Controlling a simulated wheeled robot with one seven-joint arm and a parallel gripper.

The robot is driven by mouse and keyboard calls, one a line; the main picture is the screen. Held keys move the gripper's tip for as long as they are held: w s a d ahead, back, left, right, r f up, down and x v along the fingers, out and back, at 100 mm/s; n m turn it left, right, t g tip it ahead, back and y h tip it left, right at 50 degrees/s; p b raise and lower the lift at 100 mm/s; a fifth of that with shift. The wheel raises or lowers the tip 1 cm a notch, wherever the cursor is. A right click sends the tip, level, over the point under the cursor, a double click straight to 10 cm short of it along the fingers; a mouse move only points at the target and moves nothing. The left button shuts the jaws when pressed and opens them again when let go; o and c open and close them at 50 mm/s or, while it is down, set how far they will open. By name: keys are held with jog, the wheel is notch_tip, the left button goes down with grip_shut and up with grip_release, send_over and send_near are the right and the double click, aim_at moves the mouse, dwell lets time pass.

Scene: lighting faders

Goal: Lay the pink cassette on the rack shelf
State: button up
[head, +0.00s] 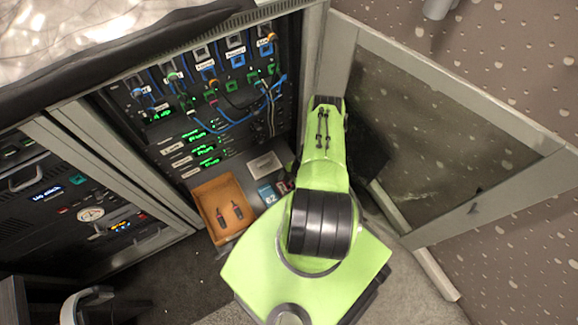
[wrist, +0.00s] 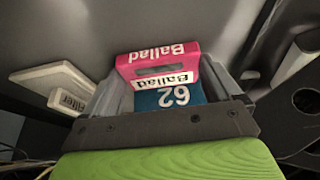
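The pink cassette (wrist: 160,62) with "Ballad" labels lies ahead of my gripper in the wrist view. In the head view only a small part of it (head: 284,187) shows beside my arm. A blue cassette (wrist: 170,97) marked "62" is right next to it, nearer my palm, and also shows in the head view (head: 267,193). My gripper (wrist: 160,75) has its grey fingers wide apart, one on each side of the pink cassette; contact is not clear. In the head view my arm hides the gripper.
An orange tray (head: 206,195) with two dark items stands left of the cassettes. A pale box (head: 264,165) lies behind them; a "Filter" box (wrist: 68,100) shows at left in the wrist view. Patch panels with cables (head: 215,90) rise behind. An open glazed door (head: 440,130) stands close at right.

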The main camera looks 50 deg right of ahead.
jog(key=shift+o, duration=0.6)
jog(key=w+p+v, duration=0.1)
jog(key=p+v, duration=0.2)
jog(key=v, duration=0.4)
jog(key=shift+s+r, duration=0.4)
jog(key=shift+s, duration=0.1)
